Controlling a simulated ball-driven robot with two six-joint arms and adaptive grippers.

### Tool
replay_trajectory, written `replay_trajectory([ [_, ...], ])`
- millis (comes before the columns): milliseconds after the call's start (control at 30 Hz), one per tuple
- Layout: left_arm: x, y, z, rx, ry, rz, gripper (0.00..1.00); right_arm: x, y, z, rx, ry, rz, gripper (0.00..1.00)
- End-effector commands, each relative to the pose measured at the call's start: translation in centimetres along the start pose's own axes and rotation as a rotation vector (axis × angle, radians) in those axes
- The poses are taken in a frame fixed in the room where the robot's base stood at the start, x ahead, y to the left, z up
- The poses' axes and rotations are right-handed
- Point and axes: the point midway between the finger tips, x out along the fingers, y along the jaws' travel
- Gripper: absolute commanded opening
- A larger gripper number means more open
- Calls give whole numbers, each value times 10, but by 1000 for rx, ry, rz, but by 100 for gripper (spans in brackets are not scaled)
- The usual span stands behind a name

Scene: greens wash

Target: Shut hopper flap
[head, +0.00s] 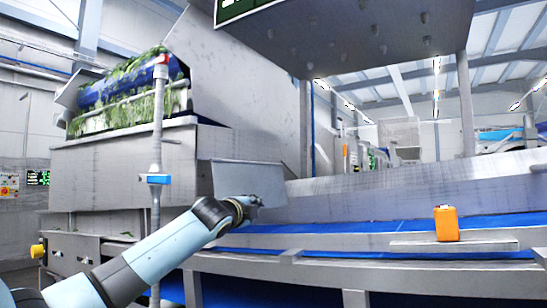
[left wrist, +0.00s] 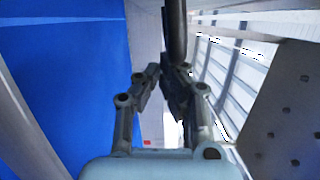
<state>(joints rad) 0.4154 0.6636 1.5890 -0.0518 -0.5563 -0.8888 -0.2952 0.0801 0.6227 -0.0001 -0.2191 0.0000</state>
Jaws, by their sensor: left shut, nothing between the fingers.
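The hopper (head: 125,165) is a grey metal housing at the left of the head view. A grey rectangular panel, which looks like the hopper flap (head: 238,180), sticks out at its right end. My left gripper (head: 252,201) is at the panel's lower right edge. The head view does not settle whether they touch. In the left wrist view the left gripper (left wrist: 172,76) has its fingers together with nothing between them. A dark narrow bar (left wrist: 175,28) runs up from the fingertips there; I cannot tell whether it is the flap's edge. My right gripper is not in view.
A blue belt (head: 400,226) runs to the right behind a grey rail. An orange box (head: 446,223) stands on a small grey shelf (head: 410,246). A thin grey post (head: 156,130) with a blue clamp stands before the hopper. Leafy greens (head: 115,95) lie above the hopper.

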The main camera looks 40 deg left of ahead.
Motion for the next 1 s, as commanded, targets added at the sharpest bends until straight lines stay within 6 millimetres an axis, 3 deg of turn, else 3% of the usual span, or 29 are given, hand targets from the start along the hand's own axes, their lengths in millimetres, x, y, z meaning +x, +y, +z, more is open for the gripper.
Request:
replay_trajectory([
  [133, 2, 8, 11, -2, -1, 2, 0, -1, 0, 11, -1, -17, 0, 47],
  [333, 5, 12, 20, -3, 0, 2, 0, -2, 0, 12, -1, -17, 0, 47],
  [1000, 5, 14, 24, -5, 0, 1, 0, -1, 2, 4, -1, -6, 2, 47],
])
